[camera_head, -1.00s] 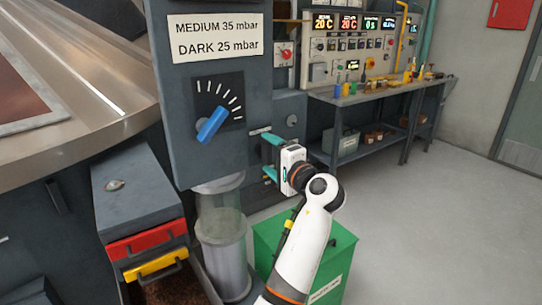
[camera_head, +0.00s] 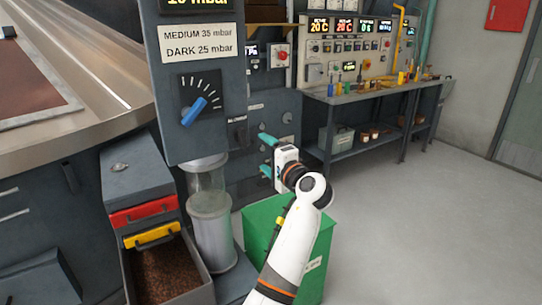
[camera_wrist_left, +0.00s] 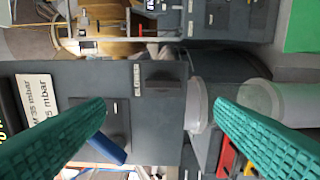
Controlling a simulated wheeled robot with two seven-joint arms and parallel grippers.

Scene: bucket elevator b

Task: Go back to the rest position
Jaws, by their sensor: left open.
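My left gripper (camera_head: 266,155) is open and empty in the head view, with its teal fingers apart. It is right of and below the blue dial handle (camera_head: 195,111) on the grey panel, clear of it. The handle points to the upper right of its scale. In the left wrist view the teal fingers (camera_wrist_left: 158,125) stand wide apart with nothing between them, and the blue handle (camera_wrist_left: 106,148) shows beside the left finger. My right gripper is in neither view.
A green bin (camera_head: 273,240) stands below my left arm. A clear cylinder (camera_head: 211,215) and an open drawer of brown beans (camera_head: 165,270) are left of it. A workbench (camera_head: 375,95) stands at the back. The floor at right is clear.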

